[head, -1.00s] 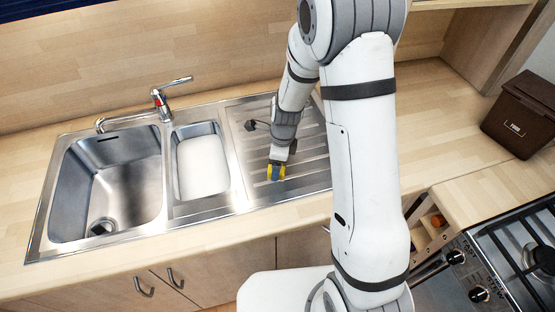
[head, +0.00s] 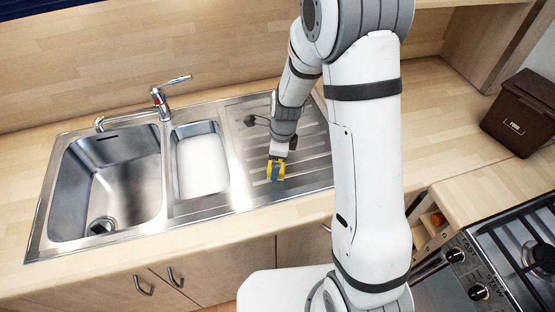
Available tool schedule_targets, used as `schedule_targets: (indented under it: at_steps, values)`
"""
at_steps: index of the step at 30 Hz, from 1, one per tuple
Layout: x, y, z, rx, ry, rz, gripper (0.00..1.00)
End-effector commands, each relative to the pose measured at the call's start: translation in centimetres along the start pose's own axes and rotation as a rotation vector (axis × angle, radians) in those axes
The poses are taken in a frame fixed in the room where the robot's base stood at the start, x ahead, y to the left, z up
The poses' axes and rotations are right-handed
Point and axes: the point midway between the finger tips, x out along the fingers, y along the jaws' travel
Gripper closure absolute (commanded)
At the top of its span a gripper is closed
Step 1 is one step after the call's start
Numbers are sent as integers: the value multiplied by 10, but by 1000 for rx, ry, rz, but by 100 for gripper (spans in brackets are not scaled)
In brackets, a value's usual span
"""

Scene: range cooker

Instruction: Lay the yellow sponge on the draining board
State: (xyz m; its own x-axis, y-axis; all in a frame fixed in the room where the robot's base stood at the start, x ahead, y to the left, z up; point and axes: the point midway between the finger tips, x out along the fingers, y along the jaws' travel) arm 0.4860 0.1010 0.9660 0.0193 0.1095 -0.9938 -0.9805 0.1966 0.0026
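The yellow sponge (head: 283,168) is a small patch at the lower end of my arm, over the right part of the steel sink unit. Whether the fingers press on the sponge is also unclear.
Left of the draining board are a small basin (head: 203,168), a large basin (head: 75,200) and a tap (head: 155,100). A brown bin (head: 522,112) stands at the right, near a gas hob (head: 520,250). The worktop (head: 440,120) between is clear.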

Motion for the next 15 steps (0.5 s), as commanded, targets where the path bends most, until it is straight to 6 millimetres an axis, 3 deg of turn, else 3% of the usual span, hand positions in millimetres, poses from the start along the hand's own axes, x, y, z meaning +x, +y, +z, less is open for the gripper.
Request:
schedule_targets:
  at_steps: [9,15]
  values:
    - [-64,-1,1,-1,-2,-7,2]
    - [-95,-1,0,-2,-1,-5,2]
